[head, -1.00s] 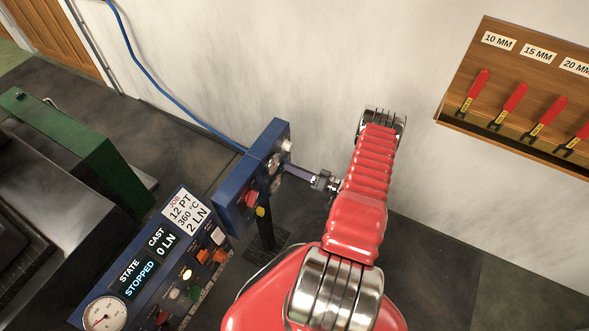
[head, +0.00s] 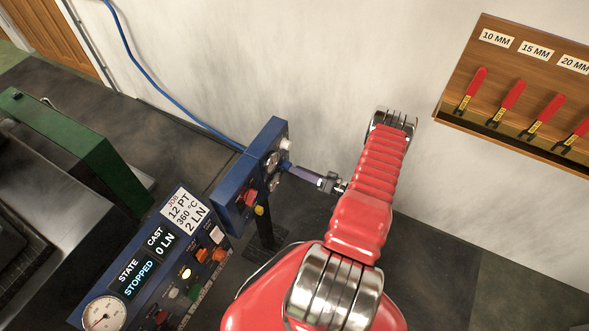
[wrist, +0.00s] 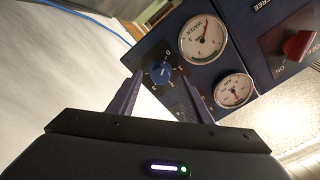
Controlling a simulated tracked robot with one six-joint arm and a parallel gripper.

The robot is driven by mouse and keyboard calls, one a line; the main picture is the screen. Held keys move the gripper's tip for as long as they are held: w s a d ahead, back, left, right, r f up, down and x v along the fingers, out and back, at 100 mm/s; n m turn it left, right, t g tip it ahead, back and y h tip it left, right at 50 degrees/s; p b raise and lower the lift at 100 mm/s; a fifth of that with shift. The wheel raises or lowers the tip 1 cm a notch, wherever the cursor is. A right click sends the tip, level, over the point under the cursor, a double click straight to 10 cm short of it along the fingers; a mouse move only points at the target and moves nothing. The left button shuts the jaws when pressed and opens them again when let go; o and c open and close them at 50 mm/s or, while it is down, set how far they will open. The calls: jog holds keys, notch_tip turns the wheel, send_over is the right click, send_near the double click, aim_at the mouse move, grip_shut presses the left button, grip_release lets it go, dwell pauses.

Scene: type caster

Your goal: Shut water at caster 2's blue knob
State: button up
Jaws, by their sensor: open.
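The blue knob (wrist: 160,72) is on a dark blue panel, with a white mark and a numbered dial around it. It also shows small at the panel's right face in the head view (head: 286,165). My gripper (wrist: 161,78) is open, its two dark fingers pointing at the panel. In the wrist view the knob appears between the fingertips; I cannot tell whether they touch it. In the head view my gripper (head: 292,169) reaches the panel from the right. The blue panel box (head: 235,190) stands on a dark post.
The panel carries a water gauge (wrist: 203,39), another gauge (wrist: 233,91) and a red switch (wrist: 297,44). A control console (head: 140,265) reading STOPPED stands at the lower left. A blue hose (head: 160,92) runs along the wall. A wooden tool rack (head: 530,85) hangs at the right.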

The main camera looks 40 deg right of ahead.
jog(key=v, duration=1)
jog(key=shift+s, duration=0.25)
dwell(0.3)
